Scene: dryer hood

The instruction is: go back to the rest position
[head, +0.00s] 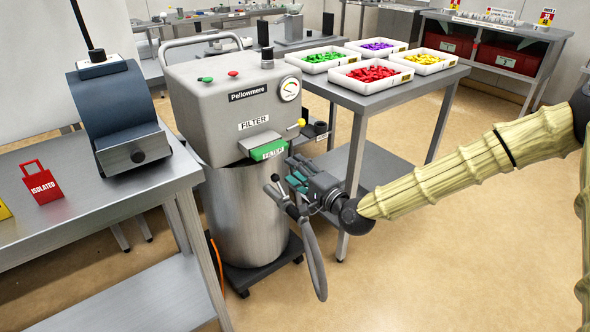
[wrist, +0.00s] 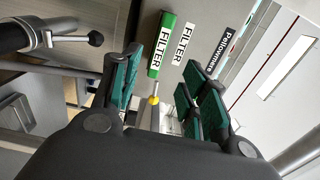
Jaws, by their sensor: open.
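My gripper (head: 297,176) is open and empty in front of the Pellowmere machine (head: 222,88). In the wrist view its two green-padded fingers (wrist: 160,95) stand apart, with the green filter drawer front (wrist: 163,45) seen beyond and between them. In the head view the green drawer front (head: 269,150), labelled FILTER, sits under a metal ledge on the machine's front, just left of and above my fingers. A yellow-tipped lever (head: 300,123) is at the machine's right edge; its yellow knob also shows in the wrist view (wrist: 153,100). I cannot tell whether my fingers touch anything.
A grey hose (head: 314,262) hangs close beside my gripper. A steel table (head: 400,93) with trays of coloured pieces stands right of the machine. A bench (head: 110,200) with a blue device (head: 112,105) and red ISOLATED tag (head: 41,183) is at left. Floor (head: 430,270) is clear below my arm.

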